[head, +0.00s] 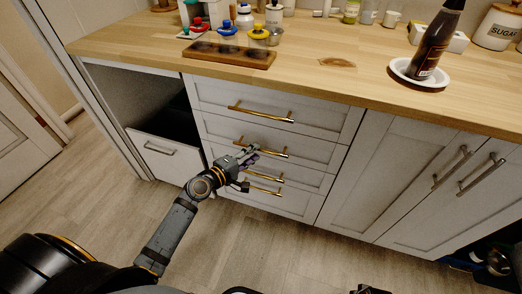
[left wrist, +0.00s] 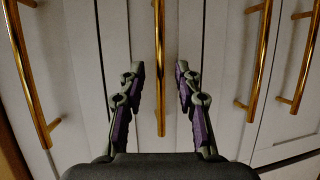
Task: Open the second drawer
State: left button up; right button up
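The white drawer stack has several drawers with gold bar handles, all closed. The second drawer (head: 222,132) from the top has its handle (head: 270,151) just beside my left gripper (head: 253,154). In the left wrist view, my left gripper (left wrist: 160,68) is open, with its two fingers apart. The second drawer's handle (left wrist: 160,45) runs between them in the picture, and neither finger is closed on it. The exact depth gap is hard to judge. A dark piece at the bottom edge of the head view may be my right gripper (head: 370,289), mostly cut off.
The top drawer's handle (head: 262,114) is above, and lower handles (head: 262,190) are close below. A wooden counter (head: 325,85) overhangs the drawers, with a bottle (head: 433,45) and a wooden tray (head: 228,56) on it. Cabinet doors (head: 385,160) are to the right. The floor in front is clear.

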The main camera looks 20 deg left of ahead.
aim_at(260, 149)
pick_arm(q)
jog(key=shift+x, duration=1.85)
jog(key=shift+f, duration=0.1)
jog(key=shift+c, duration=0.4)
grip_shut()
